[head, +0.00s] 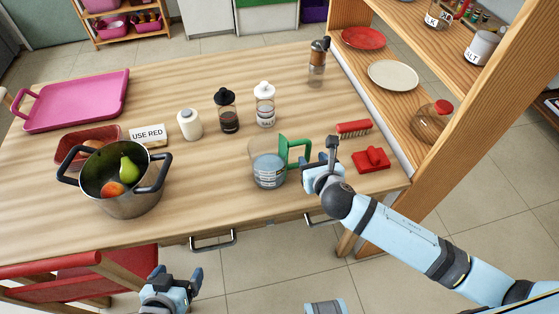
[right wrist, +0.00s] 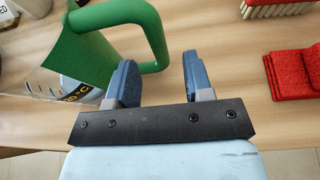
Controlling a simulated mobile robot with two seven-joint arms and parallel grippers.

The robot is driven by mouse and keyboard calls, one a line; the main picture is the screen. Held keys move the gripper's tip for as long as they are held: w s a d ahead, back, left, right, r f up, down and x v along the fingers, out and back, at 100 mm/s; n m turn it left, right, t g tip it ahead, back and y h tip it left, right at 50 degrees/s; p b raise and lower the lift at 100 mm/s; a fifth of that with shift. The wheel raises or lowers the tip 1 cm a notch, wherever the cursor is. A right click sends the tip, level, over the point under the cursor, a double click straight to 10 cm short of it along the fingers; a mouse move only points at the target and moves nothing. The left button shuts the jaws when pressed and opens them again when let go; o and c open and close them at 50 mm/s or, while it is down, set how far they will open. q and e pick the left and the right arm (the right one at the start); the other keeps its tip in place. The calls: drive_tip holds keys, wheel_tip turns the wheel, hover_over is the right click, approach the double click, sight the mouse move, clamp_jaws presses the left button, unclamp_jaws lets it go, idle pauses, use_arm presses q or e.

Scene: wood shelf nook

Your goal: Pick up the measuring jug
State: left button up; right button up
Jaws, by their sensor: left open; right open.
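The measuring jug (head: 268,168) stands upright on the wooden table, clear with a green handle on its right side. In the right wrist view the green handle of the jug (right wrist: 152,35) is at the upper left, with part of the clear body beside it. My right gripper (head: 318,160) is open just to the right of the handle. In the right wrist view its two blue fingers (right wrist: 158,80) are apart with bare table between them, and the handle is left of and beyond the left finger. My left gripper (head: 176,282) is open and empty, below the table's front edge.
A red brush (head: 354,128) and a folded red cloth (head: 371,160) lie right of my right gripper. A pot (head: 125,199) with fruit stands at the left. Several bottles stand behind the jug. A wooden shelf post (head: 440,155) rises at the right.

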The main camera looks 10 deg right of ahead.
sight(309, 156)
drive_tip(key=x, duration=0.4)
drive_tip(key=shift+w+f+b, duration=0.25)
drive_tip(key=shift+f+b, duration=0.05)
drive_tip(key=shift+c, duration=0.2)
clamp_jaws()
drive_tip(key=shift+r, duration=0.1)
drive_tip(key=shift+r, duration=0.15)
